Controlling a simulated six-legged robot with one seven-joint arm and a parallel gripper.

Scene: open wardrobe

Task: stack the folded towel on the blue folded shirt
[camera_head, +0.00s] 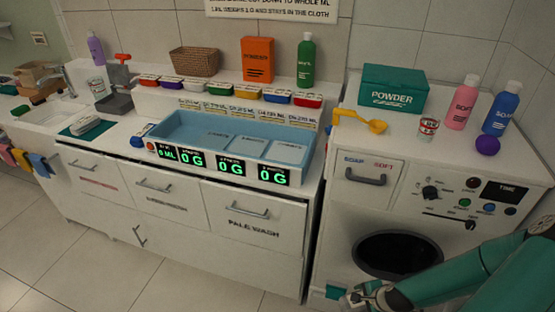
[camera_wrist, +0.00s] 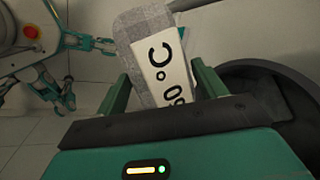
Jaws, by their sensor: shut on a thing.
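My gripper (camera_wrist: 162,84) is shut on a grey checked cloth (camera_wrist: 127,24) with a white label (camera_wrist: 158,60) reading what looks like "60 °C". The cloth sits between the two green fingers and sticks out beyond them. In the head view my gripper (camera_head: 366,295) is at the bottom edge, low in front of the washing machine; the cloth cannot be made out there. I cannot tell whether this cloth is the towel. No blue folded shirt can be made out in either view.
The washing machine (camera_head: 468,215) has a round dark opening (camera_head: 398,256) beside my gripper. A blue tray (camera_head: 175,128) with several compartments and displays reading 0 stands on the counter. Small coloured cloths (camera_head: 38,164) hang at far left. Bottles and a powder box (camera_head: 393,91) stand on top. Floor is clear at front left.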

